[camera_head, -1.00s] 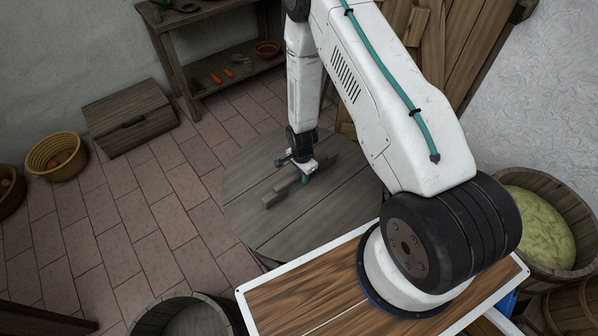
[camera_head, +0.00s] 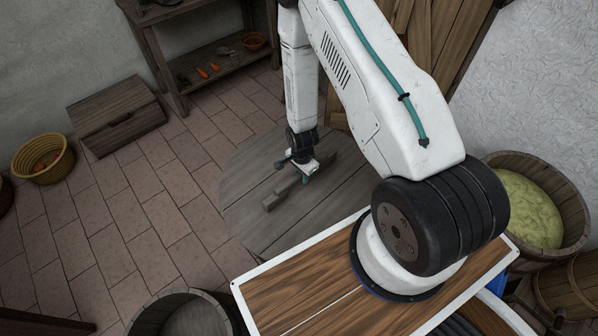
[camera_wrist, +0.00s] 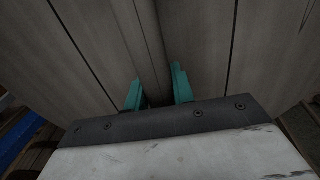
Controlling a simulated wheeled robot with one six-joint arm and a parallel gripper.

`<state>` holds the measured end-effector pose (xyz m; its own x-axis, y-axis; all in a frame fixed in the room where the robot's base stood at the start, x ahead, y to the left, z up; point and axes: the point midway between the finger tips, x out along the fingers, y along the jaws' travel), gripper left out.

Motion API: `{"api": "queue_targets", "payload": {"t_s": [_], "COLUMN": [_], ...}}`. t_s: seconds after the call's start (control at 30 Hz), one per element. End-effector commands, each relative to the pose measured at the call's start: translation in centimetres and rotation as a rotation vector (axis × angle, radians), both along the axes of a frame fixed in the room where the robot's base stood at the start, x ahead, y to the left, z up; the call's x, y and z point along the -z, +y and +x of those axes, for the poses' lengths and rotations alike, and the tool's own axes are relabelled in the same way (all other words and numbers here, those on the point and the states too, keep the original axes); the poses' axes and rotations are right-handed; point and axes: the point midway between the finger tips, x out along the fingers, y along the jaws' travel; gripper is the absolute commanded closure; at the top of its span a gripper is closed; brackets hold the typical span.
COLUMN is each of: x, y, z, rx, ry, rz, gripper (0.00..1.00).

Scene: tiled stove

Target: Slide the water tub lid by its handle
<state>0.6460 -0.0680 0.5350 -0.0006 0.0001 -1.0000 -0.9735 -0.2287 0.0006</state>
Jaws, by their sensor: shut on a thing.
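The water tub lid (camera_head: 257,226) is a round, grey-brown disc of wooden planks in front of my base. A raised wooden bar, its handle (camera_head: 274,200), runs across the middle of the lid. My gripper (camera_head: 307,178) reaches down from above and is shut on the handle. In the wrist view the teal fingers (camera_wrist: 158,92) stand on either side of the handle bar (camera_wrist: 150,45), with the lid's planks (camera_wrist: 215,40) around it. The tub under the lid is hidden.
An open tub (camera_head: 190,318) stands at the bottom, near the lid. A barrel of green stuff (camera_head: 572,205) is at the right. A wooden chest (camera_head: 115,115), a basket (camera_head: 42,165) and a shelf (camera_head: 150,55) stand at the back left. The tiled floor (camera_head: 150,220) left of the lid is clear.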

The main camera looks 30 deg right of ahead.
Motion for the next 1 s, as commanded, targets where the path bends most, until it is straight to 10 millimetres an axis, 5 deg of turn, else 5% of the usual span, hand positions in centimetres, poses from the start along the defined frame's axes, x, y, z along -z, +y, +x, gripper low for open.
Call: {"api": "queue_targets", "payload": {"t_s": [0.77,0.8,0.87,1.0], "x": [0.0,0.0,0.0,0.0], "y": [-0.5,-0.5,-0.5,-0.5], "z": [-2.4,-2.4,-2.4,-2.4], "rx": [0.001,0.001,0.001,0.0], "ry": [0.001,0.001,0.001,0.0], "rz": [0.0,0.0,0.0,0.0], "gripper": [1.0,0.67,0.51,0.5]}}
